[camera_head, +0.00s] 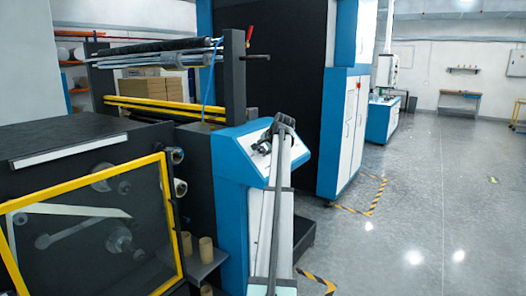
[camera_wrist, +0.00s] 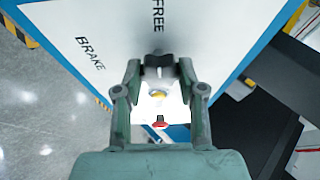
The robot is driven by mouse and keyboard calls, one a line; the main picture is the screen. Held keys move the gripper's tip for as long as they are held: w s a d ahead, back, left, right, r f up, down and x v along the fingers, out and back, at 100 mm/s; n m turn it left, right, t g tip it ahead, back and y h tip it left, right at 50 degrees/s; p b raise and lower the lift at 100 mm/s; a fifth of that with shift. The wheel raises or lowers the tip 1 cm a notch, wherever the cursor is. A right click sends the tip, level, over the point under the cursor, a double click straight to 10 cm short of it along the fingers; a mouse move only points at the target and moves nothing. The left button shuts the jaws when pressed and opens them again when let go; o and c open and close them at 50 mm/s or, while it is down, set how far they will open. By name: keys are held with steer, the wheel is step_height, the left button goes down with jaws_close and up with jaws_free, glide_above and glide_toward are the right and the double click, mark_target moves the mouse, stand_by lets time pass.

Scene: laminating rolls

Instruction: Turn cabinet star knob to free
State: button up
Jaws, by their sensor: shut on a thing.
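The black star knob (camera_wrist: 158,60) sits on the white sloped panel (camera_wrist: 92,22) in the wrist view. The word FREE is printed beyond the knob and BRAKE to its left. My gripper (camera_wrist: 159,71) is shut on the knob, with one fingertip on each side of it. In the head view my gripper (camera_head: 264,145) is at the sloped face of the blue and white cabinet (camera_head: 233,140). There the knob cannot be told apart from my fingers. The knob's exact pointing direction is unclear.
Below the knob in the wrist view are a yellow round part (camera_wrist: 158,97) and a red part (camera_wrist: 160,122). A yellow-framed guard (camera_head: 88,177) stands left of the cabinet, with cardboard cores (camera_head: 206,249) between. Open grey floor (camera_head: 420,215) lies to the right.

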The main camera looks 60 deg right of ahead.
steer(key=o, duration=1.1)
steer(key=shift+o, duration=0.2)
steer(key=v, duration=1.2)
